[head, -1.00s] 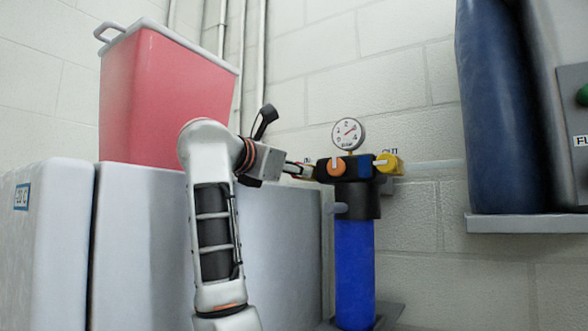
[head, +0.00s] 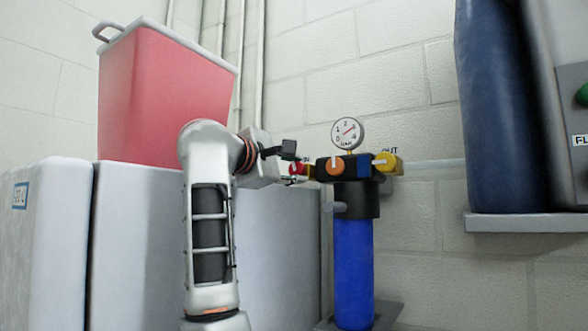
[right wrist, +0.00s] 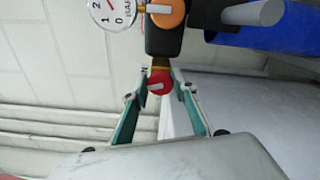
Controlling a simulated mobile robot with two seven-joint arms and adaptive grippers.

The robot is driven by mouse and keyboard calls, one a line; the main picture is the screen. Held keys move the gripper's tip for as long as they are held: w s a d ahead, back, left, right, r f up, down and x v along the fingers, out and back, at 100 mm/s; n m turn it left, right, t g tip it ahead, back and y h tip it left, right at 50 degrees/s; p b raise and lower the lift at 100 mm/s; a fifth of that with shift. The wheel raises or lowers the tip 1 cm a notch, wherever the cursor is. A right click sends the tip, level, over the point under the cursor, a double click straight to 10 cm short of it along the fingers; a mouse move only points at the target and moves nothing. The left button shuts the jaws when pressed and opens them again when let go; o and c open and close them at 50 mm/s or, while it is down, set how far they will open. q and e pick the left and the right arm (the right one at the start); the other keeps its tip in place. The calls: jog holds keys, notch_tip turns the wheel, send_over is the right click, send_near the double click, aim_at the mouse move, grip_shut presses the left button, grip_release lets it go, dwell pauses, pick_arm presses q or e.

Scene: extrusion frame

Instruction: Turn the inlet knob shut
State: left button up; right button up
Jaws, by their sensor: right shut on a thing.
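The red inlet knob (head: 297,168) sits at the left end of the filter's black head, under the partly hidden IN label. It also shows in the right wrist view (right wrist: 160,82), with a pale bar across its face. My right gripper (head: 291,173) reaches it from the left. In the right wrist view its two green-sided fingers stand on either side of the knob and are shut on it. The filter (head: 354,265) is upright, with a blue bowl below the black head. My left gripper is not in view.
An orange knob (head: 336,166) and a pressure gauge (head: 347,133) are close to the right of the inlet. A yellow knob (head: 387,163) is at the OUT side. A red bin (head: 165,100) stands behind my arm; a blue cylinder (head: 500,110) stands on a right-hand shelf.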

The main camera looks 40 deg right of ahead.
jog(key=shift+m, duration=1.6)
jog(key=o, duration=1.1)
jog(key=shift+c, duration=0.2)
jog(key=v, duration=1.2)
